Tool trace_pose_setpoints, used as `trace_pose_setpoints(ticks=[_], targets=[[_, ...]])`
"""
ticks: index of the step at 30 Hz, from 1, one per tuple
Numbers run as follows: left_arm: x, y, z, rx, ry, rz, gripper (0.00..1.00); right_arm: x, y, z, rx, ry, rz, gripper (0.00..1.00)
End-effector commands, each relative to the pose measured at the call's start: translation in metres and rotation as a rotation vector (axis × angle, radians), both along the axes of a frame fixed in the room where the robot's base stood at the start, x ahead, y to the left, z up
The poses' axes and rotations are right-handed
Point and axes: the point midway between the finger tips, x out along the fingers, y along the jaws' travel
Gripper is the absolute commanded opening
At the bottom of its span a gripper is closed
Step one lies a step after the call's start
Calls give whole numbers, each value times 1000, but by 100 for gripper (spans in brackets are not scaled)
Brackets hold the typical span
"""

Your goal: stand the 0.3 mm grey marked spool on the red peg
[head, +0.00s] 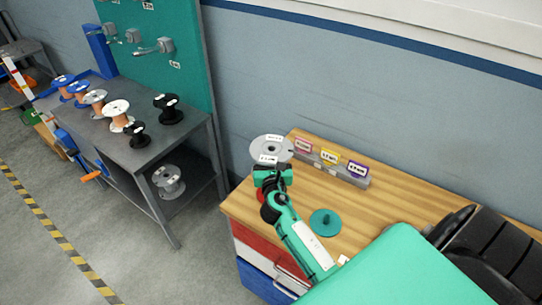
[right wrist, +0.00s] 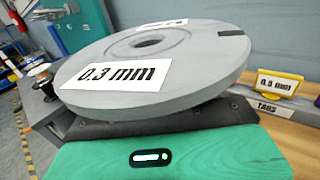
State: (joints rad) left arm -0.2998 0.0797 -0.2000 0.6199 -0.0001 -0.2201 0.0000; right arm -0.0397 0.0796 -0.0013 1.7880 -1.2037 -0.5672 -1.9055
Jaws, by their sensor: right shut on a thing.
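The grey spool (head: 272,148) is held flange up above the back left of the wooden bench top. In the right wrist view its wide grey flange (right wrist: 150,62) fills the middle, with a white "0.3 mm" label, a dark mark near the rim and a centre hole. My right gripper (head: 272,170) is shut on the spool from the near side; the fingers are mostly hidden under the flange. A bit of red (head: 262,194) shows beside and below the gripper, perhaps the red peg's base, mostly covered by my arm. My left gripper is not in view.
A teal disc with a short peg (head: 325,222) stands right of my arm. A grey rail with coloured label cards (head: 331,161) lies along the bench's back. A dark metal table (head: 150,150) with several spools stands left, across a gap.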

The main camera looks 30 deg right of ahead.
Motion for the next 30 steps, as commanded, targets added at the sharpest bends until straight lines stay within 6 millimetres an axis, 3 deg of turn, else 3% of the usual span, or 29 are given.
trace_pose_setpoints(ticks=[8, 30], targets=[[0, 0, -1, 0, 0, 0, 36, 0, 0, 0, -1, -3, 1, 18], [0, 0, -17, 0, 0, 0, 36, 0, 0, -24, -2, -1, 1, 18]])
